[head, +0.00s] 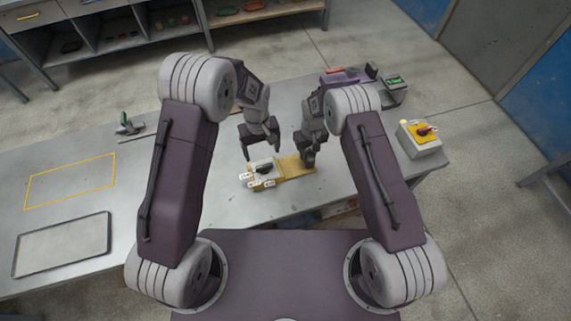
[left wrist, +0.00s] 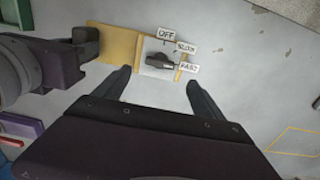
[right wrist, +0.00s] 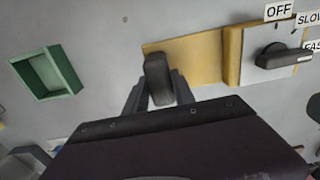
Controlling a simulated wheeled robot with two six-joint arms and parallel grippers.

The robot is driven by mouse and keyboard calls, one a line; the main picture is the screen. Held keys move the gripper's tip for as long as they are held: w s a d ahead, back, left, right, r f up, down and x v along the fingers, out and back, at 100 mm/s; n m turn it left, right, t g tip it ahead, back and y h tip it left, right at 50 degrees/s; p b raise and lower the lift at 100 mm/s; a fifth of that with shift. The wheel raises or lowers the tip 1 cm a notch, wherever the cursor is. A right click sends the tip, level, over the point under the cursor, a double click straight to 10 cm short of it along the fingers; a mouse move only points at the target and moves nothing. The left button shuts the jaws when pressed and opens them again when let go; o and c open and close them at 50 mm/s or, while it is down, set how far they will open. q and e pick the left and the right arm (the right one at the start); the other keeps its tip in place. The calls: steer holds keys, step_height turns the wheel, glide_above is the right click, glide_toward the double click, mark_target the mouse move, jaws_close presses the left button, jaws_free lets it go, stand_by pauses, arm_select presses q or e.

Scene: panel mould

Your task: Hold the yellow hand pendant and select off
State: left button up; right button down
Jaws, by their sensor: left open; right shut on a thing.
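The yellow hand pendant (head: 291,167) lies on the grey table. It also shows in the left wrist view (left wrist: 112,44) and the right wrist view (right wrist: 208,58). Its white face carries a dark selector knob (left wrist: 158,61) with OFF, SLOW and FAST labels. The knob's lever (right wrist: 285,57) appears to point towards FAST. My right gripper (right wrist: 158,88) is shut on an upright dark grip on the pendant's yellow body. My left gripper (left wrist: 157,78) is open, its fingers spread either side of the knob and seemingly short of it. My arms partly hide the pendant in the head view.
A flat tray (head: 109,247) lies front left, near a yellow outlined rectangle (head: 70,180). A green box (right wrist: 48,73) lies beside the pendant.

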mark_target(264, 165)
arm_select(q)
steer(key=shift+r, duration=0.1)
step_height(264, 165, down, 9)
steer(key=shift+f, duration=0.15)
steer(key=c, duration=1.4)
